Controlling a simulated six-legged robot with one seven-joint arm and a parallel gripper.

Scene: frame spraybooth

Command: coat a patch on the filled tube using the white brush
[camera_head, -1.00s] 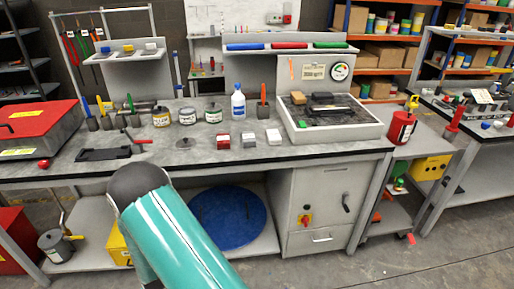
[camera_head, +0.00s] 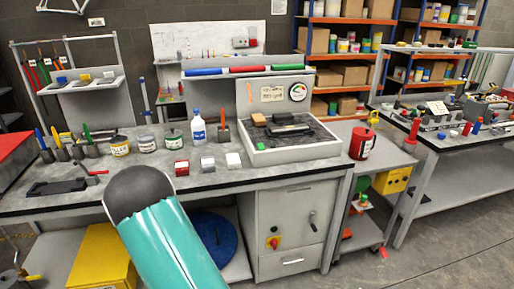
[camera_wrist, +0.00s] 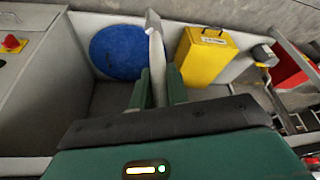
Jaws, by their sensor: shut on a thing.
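My gripper (camera_wrist: 157,92) shows in the wrist view, with its fingers shut on a flat, whitish upright piece (camera_wrist: 156,62), which looks like the white brush. Its lower end is hidden between the fingers. In the head view my gripper is out of sight, with only my arm link showing in front of the bench. A pale tray (camera_head: 292,151) at the bench's right end holds dark pieces (camera_head: 290,130), one of them long. I cannot tell which piece is the filled tube.
The bench (camera_head: 225,180) carries several cans, a white-blue bottle (camera_head: 198,127), small red, grey and white blocks, and upright brushes in holders at left. A red canister (camera_head: 362,143) stands at right. Below are a yellow box (camera_wrist: 205,58) and a blue disc (camera_wrist: 117,52).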

